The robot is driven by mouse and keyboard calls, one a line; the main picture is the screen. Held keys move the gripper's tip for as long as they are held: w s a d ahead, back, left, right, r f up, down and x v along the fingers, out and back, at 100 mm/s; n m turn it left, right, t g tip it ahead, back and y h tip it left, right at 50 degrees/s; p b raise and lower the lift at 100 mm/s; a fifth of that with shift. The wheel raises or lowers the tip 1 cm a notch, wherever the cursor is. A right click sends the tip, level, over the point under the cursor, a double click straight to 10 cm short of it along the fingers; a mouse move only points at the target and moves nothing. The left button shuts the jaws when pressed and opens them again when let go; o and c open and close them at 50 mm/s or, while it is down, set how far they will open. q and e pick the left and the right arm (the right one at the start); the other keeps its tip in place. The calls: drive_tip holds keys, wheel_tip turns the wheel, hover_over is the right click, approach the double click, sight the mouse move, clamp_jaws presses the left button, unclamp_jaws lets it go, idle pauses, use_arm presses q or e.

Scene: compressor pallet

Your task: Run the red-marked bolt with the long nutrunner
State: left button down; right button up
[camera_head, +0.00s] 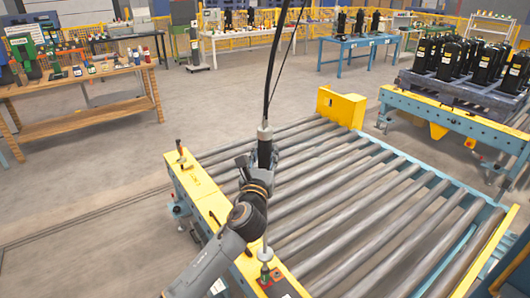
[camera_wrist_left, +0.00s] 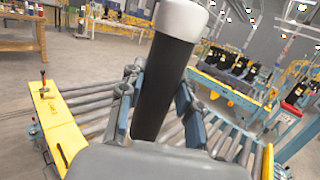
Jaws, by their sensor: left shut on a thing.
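My left gripper (camera_head: 258,168) is shut on the long nutrunner (camera_head: 265,150), a black upright cylinder with a grey collar and a black cable rising from its top. In the left wrist view the nutrunner (camera_wrist_left: 165,80) stands between the two fingers (camera_wrist_left: 154,102), its pale cap up. A thin shaft shows below my arm and runs down to a red-marked spot (camera_head: 269,276) on the near end of the yellow rail (camera_head: 285,287). The bolt there is small, and I cannot tell if the shaft's tip is seated on it. My right gripper is out of view.
The roller conveyor (camera_head: 365,200) fills the middle and right. A second conveyor (camera_head: 455,113) carries a pallet of black compressors (camera_head: 455,62). A wooden bench (camera_head: 85,78) stands back left; the floor between is clear.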

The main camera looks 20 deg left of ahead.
sight(265, 165)
use_arm(q)
drive_tip(key=shift+r+p, duration=0.2)
drive_tip(key=shift+p, duration=0.1)
idle(0.4)
drive_tip(key=shift+f+b, duration=0.8)
drive_tip(key=shift+f, duration=0.4)
idle(0.9)
drive_tip(key=shift+s+f, duration=0.15)
drive_tip(key=shift+f, duration=0.1)
drive_tip(key=shift+f+b, duration=0.45)
drive_tip(key=shift+f, duration=0.1)
idle(0.6)
